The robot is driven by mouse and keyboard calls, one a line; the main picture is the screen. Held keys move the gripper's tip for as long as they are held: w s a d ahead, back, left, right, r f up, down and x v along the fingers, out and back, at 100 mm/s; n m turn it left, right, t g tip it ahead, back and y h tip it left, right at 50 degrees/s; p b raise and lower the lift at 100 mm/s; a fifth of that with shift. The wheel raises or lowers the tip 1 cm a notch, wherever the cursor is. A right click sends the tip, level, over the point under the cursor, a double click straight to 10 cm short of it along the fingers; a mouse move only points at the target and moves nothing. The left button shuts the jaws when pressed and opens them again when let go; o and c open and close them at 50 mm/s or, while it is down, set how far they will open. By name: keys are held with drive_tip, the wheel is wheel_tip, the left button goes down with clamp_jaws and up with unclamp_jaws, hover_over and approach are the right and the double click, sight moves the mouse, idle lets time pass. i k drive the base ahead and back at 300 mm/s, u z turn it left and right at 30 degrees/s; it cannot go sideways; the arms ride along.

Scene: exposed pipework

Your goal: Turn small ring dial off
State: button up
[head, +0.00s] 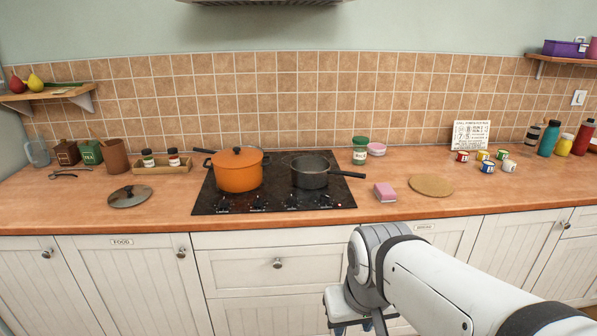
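A black hob (275,193) is set in the wooden counter. Several small dark dials run along its front edge, among them a left one (222,206), one right of it (258,204), another (292,203) and a right one (321,201). Their markings are too small to read, so I cannot tell which is the small ring dial or how each is set. My gripper (360,327) hangs low in front of the drawers, below the counter edge and apart from the hob. Its fingertips are cut off by the picture's bottom edge.
An orange lidded pot (236,174) and a dark saucepan (311,177) stand on the hob. The saucepan's handle points right. A pink sponge (384,192) and a round cork mat (430,186) lie to the right. A loose lid (130,196) lies left. The counter's front strip is clear.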

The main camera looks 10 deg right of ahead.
sight(325, 199)
drive_tip(key=z, duration=0.2)
drive_tip(key=i, duration=1)
drive_tip(key=z, duration=0.5)
